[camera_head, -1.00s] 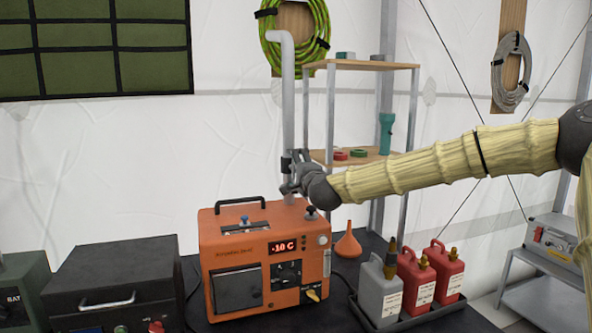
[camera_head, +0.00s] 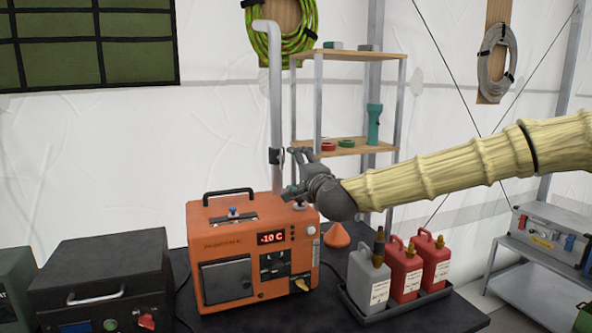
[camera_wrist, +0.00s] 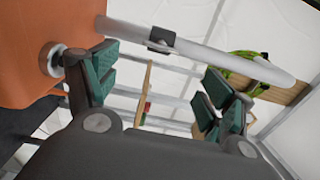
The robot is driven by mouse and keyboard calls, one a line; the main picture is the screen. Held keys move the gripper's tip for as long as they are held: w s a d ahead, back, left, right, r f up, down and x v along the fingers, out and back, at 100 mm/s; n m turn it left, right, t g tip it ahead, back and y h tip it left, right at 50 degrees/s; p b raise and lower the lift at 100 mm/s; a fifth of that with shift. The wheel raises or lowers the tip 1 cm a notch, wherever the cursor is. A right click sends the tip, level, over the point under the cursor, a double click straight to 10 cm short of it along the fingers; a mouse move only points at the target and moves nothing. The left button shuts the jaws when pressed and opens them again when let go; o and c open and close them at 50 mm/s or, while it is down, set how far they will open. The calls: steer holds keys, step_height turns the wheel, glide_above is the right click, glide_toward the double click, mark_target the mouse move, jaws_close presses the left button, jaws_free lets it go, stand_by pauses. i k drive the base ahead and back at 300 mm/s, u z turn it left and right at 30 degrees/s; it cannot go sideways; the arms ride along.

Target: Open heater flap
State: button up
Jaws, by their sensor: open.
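The orange heater (camera_head: 255,262) stands on the dark table, with a display reading -10 C. Its dark square flap (camera_head: 227,281) on the lower left front looks closed. My gripper (camera_head: 294,176) is above the heater's right rear top, in front of the grey exhaust pipe (camera_head: 275,110). In the wrist view my gripper (camera_wrist: 160,95) is open, its green-padded fingers wide apart with nothing between them. A round metal knob or cap (camera_wrist: 50,60) on the orange heater (camera_wrist: 45,25) shows beside the left finger; whether they touch I cannot tell. The flap is hidden in the wrist view.
A dark case (camera_head: 105,275) stands left of the heater. An orange funnel (camera_head: 337,236), a grey can (camera_head: 368,280) and two red cans (camera_head: 404,270) stand to the right. A shelf (camera_head: 352,148) stands behind. The space in front of the heater looks clear.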

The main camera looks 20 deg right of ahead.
mark_target(226, 282)
steer(key=u, duration=0.05)
steer(key=k, duration=1)
steer(key=z, duration=0.05)
